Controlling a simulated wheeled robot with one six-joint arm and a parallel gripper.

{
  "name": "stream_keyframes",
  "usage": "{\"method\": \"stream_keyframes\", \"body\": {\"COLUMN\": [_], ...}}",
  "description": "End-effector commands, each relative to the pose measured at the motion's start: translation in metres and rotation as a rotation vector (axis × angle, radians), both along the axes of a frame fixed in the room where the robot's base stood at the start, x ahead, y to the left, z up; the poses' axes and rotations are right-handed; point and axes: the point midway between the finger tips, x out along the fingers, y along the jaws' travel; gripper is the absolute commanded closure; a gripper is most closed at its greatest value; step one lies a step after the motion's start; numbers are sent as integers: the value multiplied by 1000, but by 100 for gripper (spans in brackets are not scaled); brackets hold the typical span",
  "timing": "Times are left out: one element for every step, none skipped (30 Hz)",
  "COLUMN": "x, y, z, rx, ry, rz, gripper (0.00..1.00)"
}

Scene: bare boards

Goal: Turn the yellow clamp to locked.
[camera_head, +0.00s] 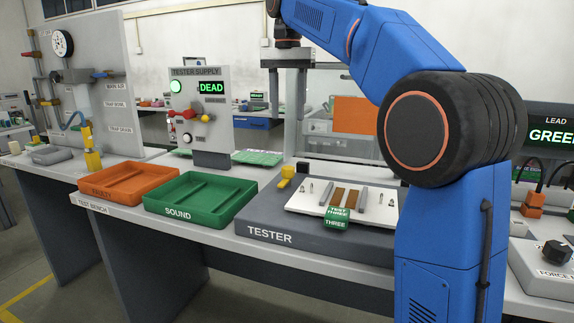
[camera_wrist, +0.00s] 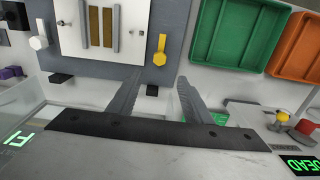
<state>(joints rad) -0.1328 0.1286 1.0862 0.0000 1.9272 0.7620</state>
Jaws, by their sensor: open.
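The yellow clamp (camera_head: 287,173) sits at the back left corner of the dark grey tester (camera_head: 255,222), beside its white plate. In the wrist view the yellow clamp (camera_wrist: 160,50) shows a faceted knob and a short bar toward the top of the picture. My gripper (camera_head: 287,112) hangs above and behind the clamp. In the wrist view my gripper (camera_wrist: 160,84) has its two grey fingers spread with nothing between them. The clamp lies just beyond the fingertips, apart from them. I cannot read any locked marking.
A green SOUND tray (camera_head: 212,216) and an orange tray (camera_head: 105,196) stand left of the tester. A pale knob (camera_wrist: 38,43) is at the tester's other side. The tester supply (camera_head: 212,140) reads DEAD.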

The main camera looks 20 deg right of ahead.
Motion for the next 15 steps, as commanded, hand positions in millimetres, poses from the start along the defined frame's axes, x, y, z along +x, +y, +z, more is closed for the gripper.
{"method": "stream_keyframes", "body": {"x": [-1,-1,-1,-1,-1,-1,-2,-1,-1,-1,-1,-2,-1,-1,-1], "y": [0,0,0,0,0,0,0,0,0,0,0,0,0,0,0], "z": [-8,-12,-19,-24,-29,-37,-42,-48,-55,-60,-65,-72,-78,-83,-90], "rx": [0,0,0,0,0,0,0,0,0,0,0,0,0,0,0], "ry": [2,3,3,3,3,1,3,3,3,2,1,2,1,3,2], "rz": [0,0,0,0,0,0,0,0,1,1,1,1,1,1,1], "gripper": [55,55,55,55,55,55,55,55,55,55,55,55,55,55,55]}}
